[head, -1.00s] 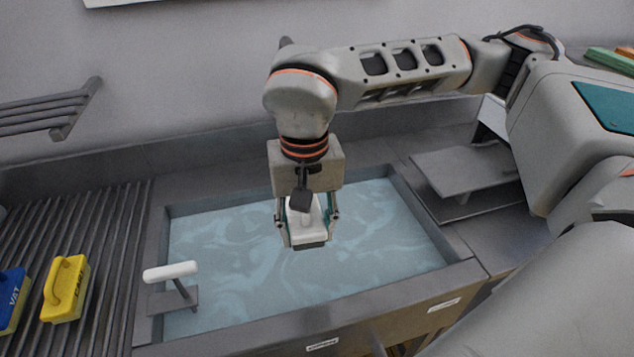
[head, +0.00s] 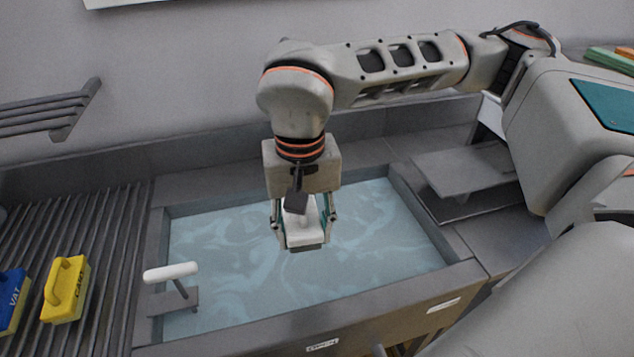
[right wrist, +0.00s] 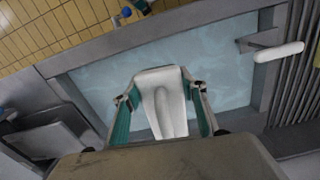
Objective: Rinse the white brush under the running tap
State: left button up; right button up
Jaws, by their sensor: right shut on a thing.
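The white brush (head: 302,226) is held in my right gripper (head: 304,222), with its dark bristles facing down over the water-filled sink (head: 380,292). In the right wrist view the white brush (right wrist: 160,102) sits between the two green-lined fingers of my right gripper (right wrist: 160,115), above the water. I cannot tell whether the bristles touch the water. My arm hides part of the sink's back edge, and I see no running stream of water in the head view. My left gripper is not in view.
A white-handled lever (head: 171,271) stands at the sink's front left. A yellow brush (head: 65,290) and a blue brush (head: 11,300) lie on the ribbed drainer (head: 108,265) at left. A raised metal plate (head: 465,170) is right of the sink. A wall rack (head: 45,112) hangs upper left.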

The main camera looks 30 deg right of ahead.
aim_at(290, 235)
jog(key=shift+s+a+r, duration=0.55)
jog(key=shift+a+r, duration=0.3)
jog(key=shift+s+a+r, duration=0.5)
jog(key=shift+a+r, duration=0.3)
jog(key=shift+a, duration=0.05)
